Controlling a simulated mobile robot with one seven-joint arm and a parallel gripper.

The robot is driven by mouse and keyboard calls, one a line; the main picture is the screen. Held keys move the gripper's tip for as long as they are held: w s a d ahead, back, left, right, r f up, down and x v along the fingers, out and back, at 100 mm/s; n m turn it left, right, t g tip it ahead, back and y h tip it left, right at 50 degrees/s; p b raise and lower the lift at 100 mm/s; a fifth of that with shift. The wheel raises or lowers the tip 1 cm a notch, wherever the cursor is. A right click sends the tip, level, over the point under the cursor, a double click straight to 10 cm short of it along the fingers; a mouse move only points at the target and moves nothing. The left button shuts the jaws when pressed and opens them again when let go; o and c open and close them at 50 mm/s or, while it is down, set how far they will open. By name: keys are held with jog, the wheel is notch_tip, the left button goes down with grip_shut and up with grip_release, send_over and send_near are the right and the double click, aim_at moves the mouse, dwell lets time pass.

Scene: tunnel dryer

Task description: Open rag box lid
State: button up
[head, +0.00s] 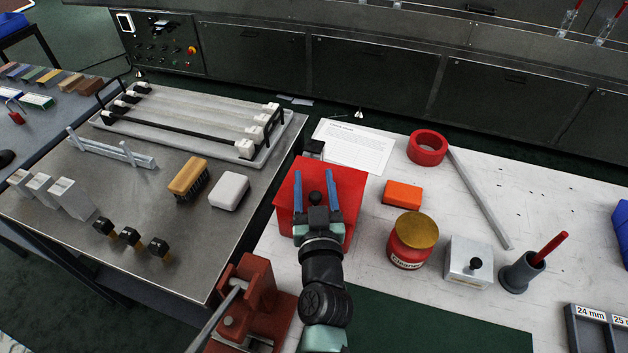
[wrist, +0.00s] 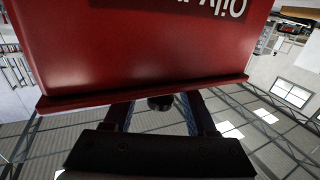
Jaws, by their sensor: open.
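The red rag box (wrist: 140,40) fills the upper part of the wrist view, with part of a white-lettered label showing upside down. Its red lid (head: 345,182) looks shut in the head view. A small black knob (head: 315,198) shows at the lid; it also appears just past the lid's rim in the wrist view (wrist: 160,102). My gripper (head: 314,173) is open over the lid, its two blue fingers on either side of the knob. Whether a finger touches the knob or lid cannot be told. The wrist hides the box's near side.
An orange block (head: 403,194) and a red jar with a gold lid (head: 412,240) stand close on the right. A red-brown vise (head: 255,300) is at the near left. A paper sheet (head: 352,146) lies behind the box. A metal table (head: 130,215) with a rack is on the left.

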jog(key=shift+c, duration=0.4)
grip_shut()
dwell(1.1)
